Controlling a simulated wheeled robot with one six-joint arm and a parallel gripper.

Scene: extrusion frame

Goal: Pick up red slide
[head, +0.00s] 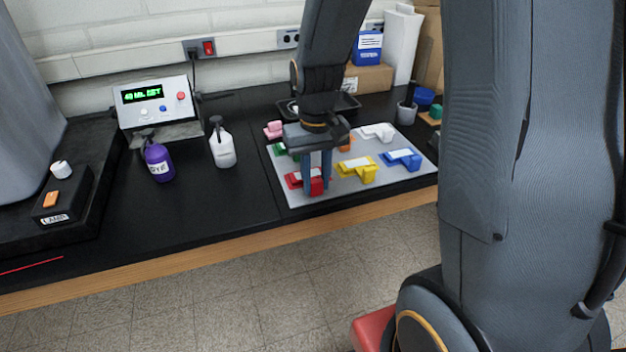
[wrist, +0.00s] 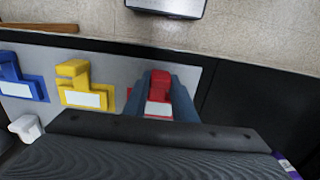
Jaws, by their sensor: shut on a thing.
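The red slide (head: 293,181) lies at the front left of a grey mat (head: 293,200) on the black bench. It is a red block with a flat part bearing a white label. My gripper (head: 317,189) reaches down over it, with a finger on each side of its raised red block. In the wrist view the red slide (wrist: 158,88) sits between the two blue-grey fingers (wrist: 159,90), which are shut on it. The slide appears still at mat level; I cannot tell whether it touches the mat. Part of its label end is hidden by my gripper.
A yellow slide (head: 357,170) lies just right, with a blue slide (head: 403,159) beyond it. A white bottle (head: 222,147) and a purple bottle (head: 158,161) stand left.

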